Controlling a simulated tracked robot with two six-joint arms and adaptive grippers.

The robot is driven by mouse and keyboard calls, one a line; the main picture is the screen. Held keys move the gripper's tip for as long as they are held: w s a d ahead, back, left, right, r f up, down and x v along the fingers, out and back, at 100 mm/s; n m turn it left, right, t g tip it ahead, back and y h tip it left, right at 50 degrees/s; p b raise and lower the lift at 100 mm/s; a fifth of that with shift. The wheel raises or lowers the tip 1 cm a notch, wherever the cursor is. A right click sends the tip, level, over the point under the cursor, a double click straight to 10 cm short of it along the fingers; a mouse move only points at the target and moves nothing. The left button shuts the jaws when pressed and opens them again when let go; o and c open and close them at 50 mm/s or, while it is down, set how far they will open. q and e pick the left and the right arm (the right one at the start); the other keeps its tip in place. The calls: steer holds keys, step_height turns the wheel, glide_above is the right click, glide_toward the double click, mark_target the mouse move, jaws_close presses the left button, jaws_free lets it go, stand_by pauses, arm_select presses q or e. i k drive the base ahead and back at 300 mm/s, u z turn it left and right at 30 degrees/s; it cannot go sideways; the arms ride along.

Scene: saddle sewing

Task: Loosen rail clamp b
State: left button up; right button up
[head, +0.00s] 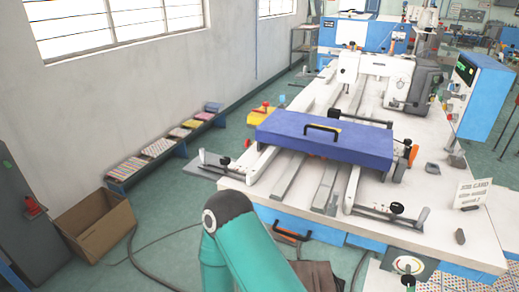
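On the white machine table (300,192), a left clamp bar with a black knob (225,161) sticks out past the left edge. A second clamp bar with a black knob (397,208) lies at the front right, across the end of a rail. Both look like rail clamps; I cannot tell which one is b, or whether either is tight or loose. Pale rails (327,185) run lengthwise between them, partly hidden under a blue-purple cover (335,142). Neither of my grippers is in view; only a teal link of my arm shows at the bottom.
A sewing head (398,82) and a blue control box (486,95) stand at the back right. A job card (472,193) stands at the right edge. An open cardboard box (95,225) and a low bench of coloured pieces (160,148) are at the left.

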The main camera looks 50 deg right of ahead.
mark_target(225, 161)
steer(key=z, duration=0.35)
steer(key=i, duration=0.85)
steer(key=z, duration=0.55)
steer(key=k, duration=0.9)
steer(key=z, duration=0.2)
steer(key=i, duration=0.9)
steer(key=u, duration=0.05)
